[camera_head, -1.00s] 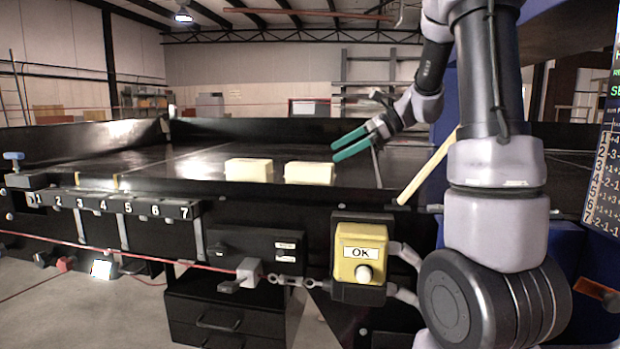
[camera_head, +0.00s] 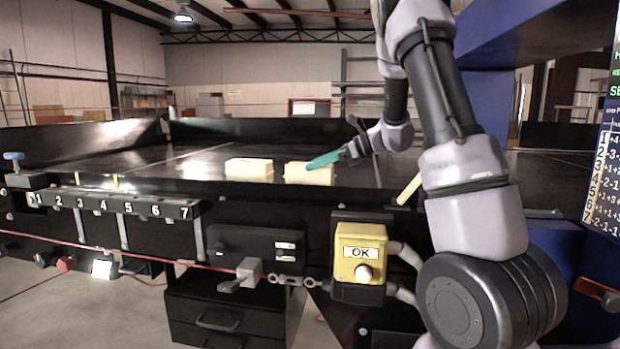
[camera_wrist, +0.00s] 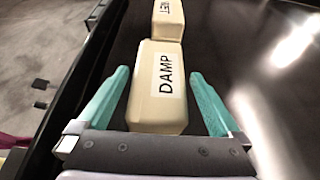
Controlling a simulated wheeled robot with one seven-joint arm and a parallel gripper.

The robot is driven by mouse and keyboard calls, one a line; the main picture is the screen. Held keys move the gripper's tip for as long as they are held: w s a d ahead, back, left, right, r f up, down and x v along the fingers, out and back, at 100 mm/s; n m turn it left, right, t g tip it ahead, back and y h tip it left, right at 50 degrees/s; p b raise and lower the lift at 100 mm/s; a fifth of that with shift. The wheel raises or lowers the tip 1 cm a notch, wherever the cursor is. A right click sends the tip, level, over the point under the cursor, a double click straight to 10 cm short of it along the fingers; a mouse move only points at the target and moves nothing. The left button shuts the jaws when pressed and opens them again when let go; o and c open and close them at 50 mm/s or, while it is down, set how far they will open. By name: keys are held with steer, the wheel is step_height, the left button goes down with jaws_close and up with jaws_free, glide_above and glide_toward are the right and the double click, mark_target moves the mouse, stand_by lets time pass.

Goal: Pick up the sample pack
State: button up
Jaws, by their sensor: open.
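Two cream-coloured packs rest on the dark conveyor bed (camera_head: 130,165) near its front edge. The right pack (camera_head: 310,175) shows in the wrist view as a pack labelled DAMP (camera_wrist: 158,90). The left pack (camera_head: 249,169) appears beyond it in the wrist view, with a partly cut-off label (camera_wrist: 168,18). My gripper (camera_head: 325,160) has teal fingers and is at the right pack. In the wrist view my gripper (camera_wrist: 165,95) is open, with one finger on each side of the near end of the DAMP pack. I cannot tell whether either finger touches it.
A raised wall (camera_head: 80,138) bounds the conveyor at left. A numbered strip (camera_head: 115,203) and a yellow OK button box (camera_head: 361,252) are on the front. A pale stick (camera_head: 408,190) leans right of the packs. The bed left of the packs is clear.

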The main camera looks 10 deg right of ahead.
steer(key=shift+x, duration=1.45)
steer(key=shift+r, duration=0.1)
jaws_close()
